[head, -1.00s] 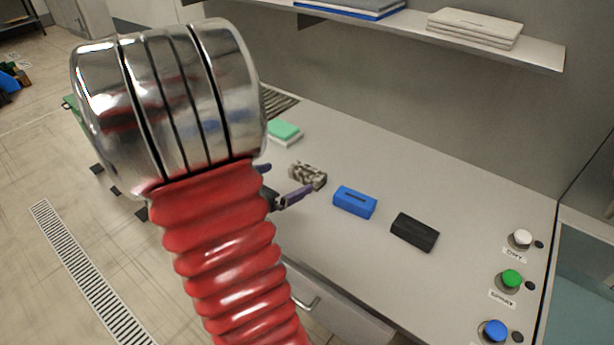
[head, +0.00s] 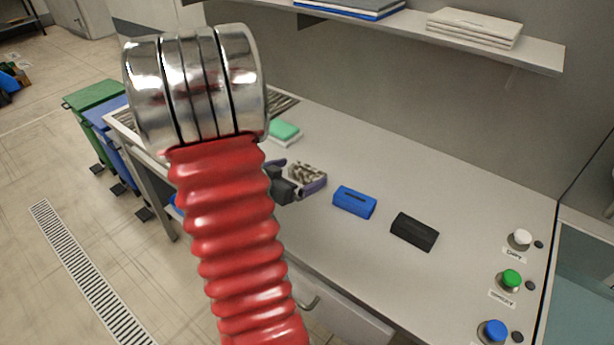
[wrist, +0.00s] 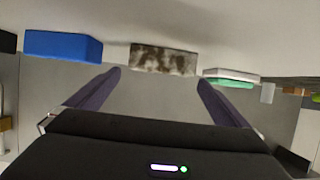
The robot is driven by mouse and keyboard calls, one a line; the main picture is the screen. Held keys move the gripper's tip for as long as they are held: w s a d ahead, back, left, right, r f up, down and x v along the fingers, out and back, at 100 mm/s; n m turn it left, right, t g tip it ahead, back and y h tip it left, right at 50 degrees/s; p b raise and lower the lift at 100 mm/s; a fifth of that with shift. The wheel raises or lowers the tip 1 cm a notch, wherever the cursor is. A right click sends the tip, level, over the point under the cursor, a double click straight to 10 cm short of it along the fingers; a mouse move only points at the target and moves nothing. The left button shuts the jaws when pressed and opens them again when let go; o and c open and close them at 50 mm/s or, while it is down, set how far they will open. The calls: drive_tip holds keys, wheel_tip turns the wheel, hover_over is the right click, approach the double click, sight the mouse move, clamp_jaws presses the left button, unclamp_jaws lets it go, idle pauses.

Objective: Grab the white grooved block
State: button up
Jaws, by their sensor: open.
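A whitish block (head: 307,172) with dark brown mottling lies on the grey worktop. It also shows in the wrist view (wrist: 164,59), just beyond the fingertips and centred between them. Its grooves are too small to make out. My gripper (head: 296,175) is open, its dark purple fingers close to the block at its near side. In the wrist view the fingers (wrist: 160,77) stand wide apart with nothing between them. In the head view my red arm hides part of the gripper.
A blue block (head: 355,201) and a black block (head: 414,232) lie to the right. A green and white item (head: 284,132) lies behind. Push buttons (head: 511,280) line the right edge. A shelf (head: 480,48) hangs above.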

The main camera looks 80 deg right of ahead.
sight(306, 171)
drive_tip(key=shift+f+x, duration=0.1)
drive_tip(key=shift+x, duration=1.2)
drive_tip(key=shift+f+x, duration=0.15)
drive_tip(key=shift+x, duration=1.1)
drive_tip(key=shift+w, duration=0.1)
drive_tip(key=c, duration=1.2)
drive_tip(key=shift+o, duration=0.2)
drive_tip(key=shift+r, duration=5.05)
